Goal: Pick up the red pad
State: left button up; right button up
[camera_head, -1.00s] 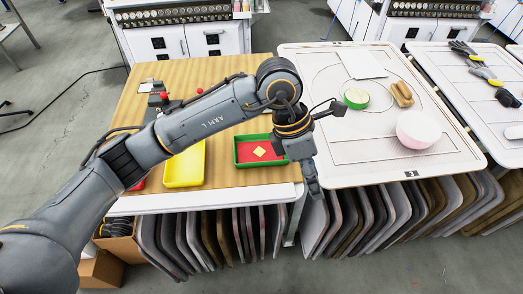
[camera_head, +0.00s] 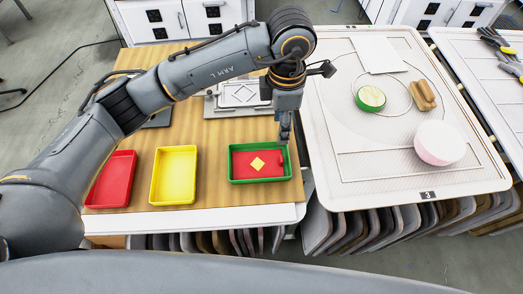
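The red pad (camera_head: 243,165) is a flat red piece with a yellow diamond in its middle. It lies inside a green tray (camera_head: 232,178) on the wooden table. A small red raised part shows at its right end. My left arm comes in from the left, and its gripper (camera_head: 285,140) points down over the right end of the green tray, close to the raised red part. The fingers look narrow from here, and I cannot tell their opening or whether they touch the pad. My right gripper is not in view.
A yellow tray (camera_head: 175,198) and a red tray (camera_head: 109,200) stand left of the green tray. The white table (camera_head: 385,175) at right holds a green-rimmed disc (camera_head: 370,98), a brush (camera_head: 423,95) and a pinkish-white bowl (camera_head: 436,143).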

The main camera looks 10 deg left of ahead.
pick_arm(q)
jog(key=p, duration=0.2)
send_over(280, 158)
jog(key=f, duration=0.6)
jog(key=shift+s+a+f, duration=0.1)
jog(key=shift+a+f, duration=0.15)
jog(key=shift+f, duration=0.35)
jog(key=f+p, duration=0.2)
jog(key=f, duration=0.2)
jog(key=shift+d+f, duration=0.1)
jog(key=shift+d, duration=0.1)
jog(key=shift+f, duration=0.55)
grip_shut()
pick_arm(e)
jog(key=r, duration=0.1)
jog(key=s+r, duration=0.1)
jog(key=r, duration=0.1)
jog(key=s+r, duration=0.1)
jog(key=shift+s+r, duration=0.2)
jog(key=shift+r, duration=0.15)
